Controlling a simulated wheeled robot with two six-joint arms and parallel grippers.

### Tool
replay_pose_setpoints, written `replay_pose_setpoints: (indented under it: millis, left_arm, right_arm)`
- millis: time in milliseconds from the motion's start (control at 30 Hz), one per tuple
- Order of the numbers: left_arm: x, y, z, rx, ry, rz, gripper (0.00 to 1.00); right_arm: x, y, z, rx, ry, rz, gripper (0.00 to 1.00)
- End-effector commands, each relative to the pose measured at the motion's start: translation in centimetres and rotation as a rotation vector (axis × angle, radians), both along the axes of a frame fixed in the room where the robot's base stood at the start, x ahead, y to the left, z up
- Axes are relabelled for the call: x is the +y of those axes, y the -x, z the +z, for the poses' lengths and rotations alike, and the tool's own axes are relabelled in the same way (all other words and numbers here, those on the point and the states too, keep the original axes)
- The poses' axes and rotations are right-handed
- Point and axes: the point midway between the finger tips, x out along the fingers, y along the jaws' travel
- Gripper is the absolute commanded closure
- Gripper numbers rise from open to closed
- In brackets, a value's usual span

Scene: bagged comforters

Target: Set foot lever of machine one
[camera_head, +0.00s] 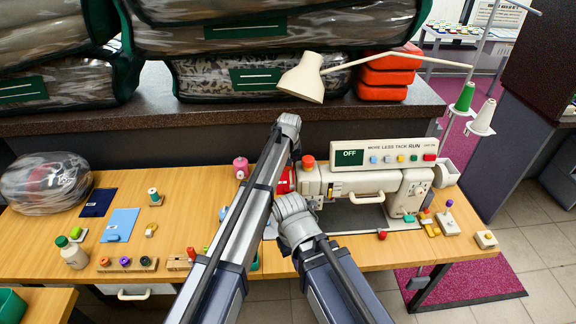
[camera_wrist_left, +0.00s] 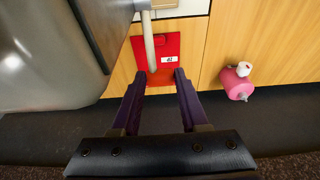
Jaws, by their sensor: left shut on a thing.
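The sewing machine (camera_head: 350,185) is a cream body on the table, with a control panel marked OFF behind it. In the left wrist view its smooth grey body (camera_wrist_left: 50,55) fills the left side. A pale, thin lever (camera_wrist_left: 150,45) hangs down in front of a red plate (camera_wrist_left: 170,45) with a small white label. My left gripper (camera_wrist_left: 152,74) has its dark fingers on either side of the lever's lower end and is shut on it. In the head view my arm hides the gripper and lever. My right gripper is not in view.
A pink spool (camera_head: 241,167) stands left of the machine. Bagged comforters (camera_head: 270,75) and a lamp (camera_head: 303,78) are on the shelf behind. Thread spools (camera_head: 125,262) and small parts lie along the table's left part. Thread cones (camera_head: 481,118) stand at the right.

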Motion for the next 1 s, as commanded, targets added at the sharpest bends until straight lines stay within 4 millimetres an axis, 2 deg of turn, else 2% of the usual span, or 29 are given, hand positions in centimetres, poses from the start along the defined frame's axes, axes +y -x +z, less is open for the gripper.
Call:
replay_pose_setpoints:
  millis: [33, 100, 767, 800, 1000]
  left_arm:
    - [-0.02, 0.71, 0.2, 0.013, 0.0, -0.001, 1.0]
    - [-0.04, 0.82, 0.28, 0.013, 0.0, -0.001, 1.0]
    - [-0.16, 1.16, 0.32, 0.015, 0.003, -0.003, 1.0]
    - [-0.18, 1.16, 0.32, 0.014, 0.003, -0.003, 0.53]
    - [-0.11, 0.9, 0.34, 0.011, 0.002, -0.001, 0.3]
  right_arm:
    - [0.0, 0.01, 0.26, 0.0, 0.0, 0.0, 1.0]
    - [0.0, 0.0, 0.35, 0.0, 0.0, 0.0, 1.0]
    - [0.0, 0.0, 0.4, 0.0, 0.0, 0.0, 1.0]
    - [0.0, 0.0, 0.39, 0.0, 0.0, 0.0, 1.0]
    - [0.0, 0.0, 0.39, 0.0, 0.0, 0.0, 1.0]
